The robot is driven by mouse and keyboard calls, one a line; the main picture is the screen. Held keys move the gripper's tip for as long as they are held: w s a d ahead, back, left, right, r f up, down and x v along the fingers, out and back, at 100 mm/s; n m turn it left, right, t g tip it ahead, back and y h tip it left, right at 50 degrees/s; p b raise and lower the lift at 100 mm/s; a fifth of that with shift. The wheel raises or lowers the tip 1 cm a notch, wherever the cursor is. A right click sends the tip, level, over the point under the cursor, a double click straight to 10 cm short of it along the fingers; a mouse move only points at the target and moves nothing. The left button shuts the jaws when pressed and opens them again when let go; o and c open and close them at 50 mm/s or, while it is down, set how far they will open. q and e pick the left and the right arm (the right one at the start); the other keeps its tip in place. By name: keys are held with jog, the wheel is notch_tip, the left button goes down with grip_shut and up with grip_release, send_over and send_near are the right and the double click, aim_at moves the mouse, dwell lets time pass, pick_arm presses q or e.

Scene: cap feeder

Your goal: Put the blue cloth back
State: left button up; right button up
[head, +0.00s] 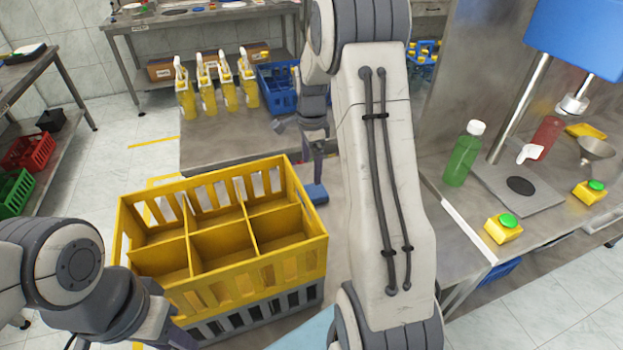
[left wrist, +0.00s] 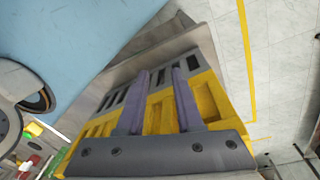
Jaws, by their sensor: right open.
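The blue cloth (head: 317,194) appears as a small folded blue piece lying on the grey table, just right of the yellow crate. My right gripper (head: 300,153) points down above it with its jaws apart. One finger ends close over the cloth; I cannot tell whether it touches. My left arm comes in at the lower left of the head view, and its gripper is largely cut off there. In the left wrist view my left gripper (left wrist: 160,76) has its two fingers apart with nothing between them, facing the crate.
The yellow divided crate (head: 187,240) sits on a grey crate (head: 255,321), its visible compartments empty. Several yellow bottles with white tops (head: 226,88) and a blue crate (head: 275,95) stand behind. A green bottle (head: 463,158) and yellow button boxes (head: 503,229) are on the right-hand bench.

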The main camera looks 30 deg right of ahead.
jog(key=shift+r, duration=1.8)
